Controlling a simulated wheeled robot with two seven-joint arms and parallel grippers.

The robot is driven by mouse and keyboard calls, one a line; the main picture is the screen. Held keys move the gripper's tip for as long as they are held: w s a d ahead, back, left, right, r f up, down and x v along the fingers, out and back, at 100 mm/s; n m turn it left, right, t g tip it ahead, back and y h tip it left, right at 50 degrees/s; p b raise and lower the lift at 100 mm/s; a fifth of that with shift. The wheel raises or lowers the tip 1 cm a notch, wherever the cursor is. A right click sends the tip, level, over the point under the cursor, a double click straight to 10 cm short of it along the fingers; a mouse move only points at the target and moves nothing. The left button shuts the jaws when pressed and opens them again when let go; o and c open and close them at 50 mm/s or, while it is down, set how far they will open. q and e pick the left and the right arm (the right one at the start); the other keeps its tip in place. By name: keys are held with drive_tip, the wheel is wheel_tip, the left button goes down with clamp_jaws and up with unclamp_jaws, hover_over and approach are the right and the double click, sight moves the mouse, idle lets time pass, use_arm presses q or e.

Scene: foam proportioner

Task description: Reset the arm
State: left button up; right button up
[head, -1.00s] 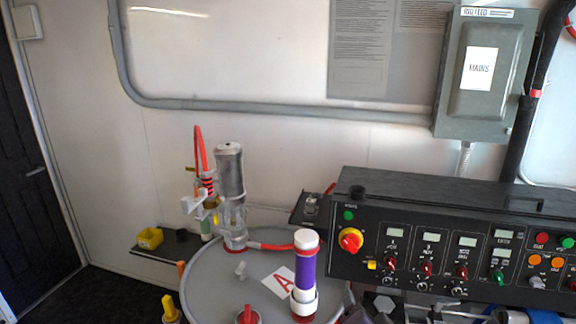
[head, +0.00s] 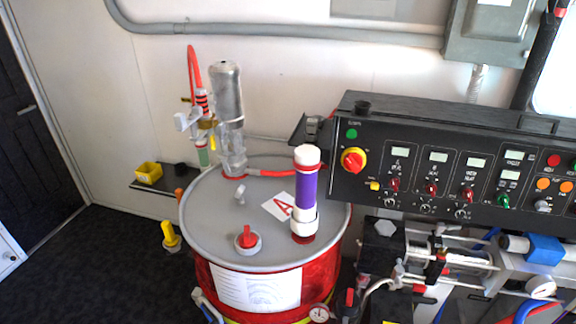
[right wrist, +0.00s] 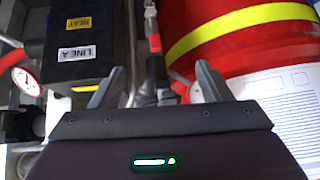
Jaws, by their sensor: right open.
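My right gripper (right wrist: 160,72) shows in the right wrist view, open, with its two grey fingers spread wide and nothing visibly held between them. Beyond the fingers are a grey hose end with a red-handled fitting (right wrist: 154,40), a black box labelled LINE A (right wrist: 92,38) and the red drum with a yellow band (right wrist: 245,40). Neither of my grippers shows in the head view. My left gripper is in no view.
The red drum (head: 325,270) has a grey lid carrying a purple-and-white cylinder (head: 309,185), a clear pump (head: 230,110) and a red knob (head: 248,240). A black control panel (head: 410,160) and pipework stand right. Dark floor (head: 95,260) is clear at left.

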drive_tip(key=s+d+f+n+g+b, duration=0.2)
drive_tip(key=s+f, duration=0.7)
drive_tip(key=f, duration=0.1)
drive_tip(key=s+d+f+n+g+b, duration=0.1)
drive_tip(key=s+d+f+g+b, duration=0.1)
drive_tip(key=s+f, duration=0.8)
drive_tip(key=s+d+f+g+b, duration=0.1)
drive_tip(key=s+d+f, duration=0.1)
drive_tip(key=s+f, duration=0.2)
drive_tip(key=s+d+f+n+g+b, duration=0.1)
drive_tip(key=s+f, duration=0.3)
drive_tip(key=s, duration=0.6)
drive_tip(key=shift+d+f+g+y, duration=0.2)
drive_tip(key=shift+d+g+y, duration=0.1)
drive_tip(key=shift+d+g, duration=0.15)
drive_tip(key=shift+s, duration=0.1)
